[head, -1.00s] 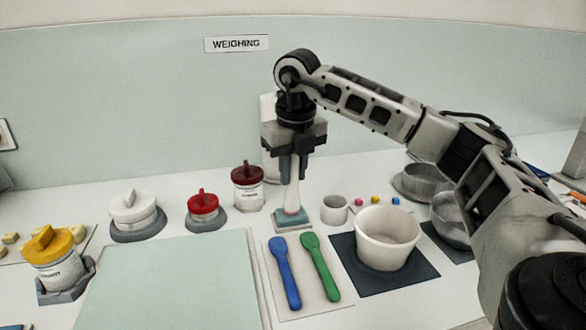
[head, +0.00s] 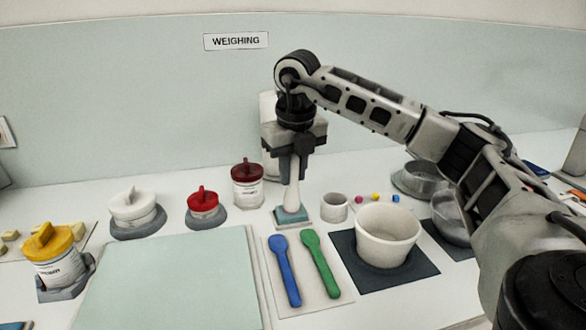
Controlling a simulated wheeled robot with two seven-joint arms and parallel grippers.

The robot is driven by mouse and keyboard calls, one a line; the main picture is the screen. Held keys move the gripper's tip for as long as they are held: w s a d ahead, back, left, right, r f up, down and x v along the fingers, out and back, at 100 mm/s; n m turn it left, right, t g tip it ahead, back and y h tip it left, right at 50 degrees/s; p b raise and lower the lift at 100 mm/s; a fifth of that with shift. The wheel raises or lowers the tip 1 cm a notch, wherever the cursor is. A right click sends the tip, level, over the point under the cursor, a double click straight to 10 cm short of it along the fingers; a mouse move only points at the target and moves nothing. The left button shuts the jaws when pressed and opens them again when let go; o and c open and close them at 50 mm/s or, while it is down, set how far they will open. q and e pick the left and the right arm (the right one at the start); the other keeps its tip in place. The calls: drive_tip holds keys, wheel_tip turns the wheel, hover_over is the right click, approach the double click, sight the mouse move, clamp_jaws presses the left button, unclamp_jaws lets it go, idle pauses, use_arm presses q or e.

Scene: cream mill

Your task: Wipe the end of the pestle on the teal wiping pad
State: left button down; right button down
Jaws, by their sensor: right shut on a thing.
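The white pestle (head: 291,193) stands upright in my right gripper (head: 291,166), which is shut on its upper part. The pestle's lower end is at the teal wiping pad (head: 300,218). It seems to touch the pad's top, though the exact contact is too small to tell. A pinkish tint shows near the pestle's low end. The pad is a small square block with a pale base, behind the spoons. My left gripper is not in view.
A white mortar (head: 387,236) stands on a dark mat to the right, with a small grey cup (head: 334,207) behind it. Blue (head: 285,270) and green (head: 320,264) spoons lie in front. A dark-red-lidded jar (head: 247,185) and red-lidded jar (head: 203,205) stand left. A pale teal mat (head: 170,280) is bare.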

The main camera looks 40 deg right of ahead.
drive_tip(key=shift+d, duration=0.15)
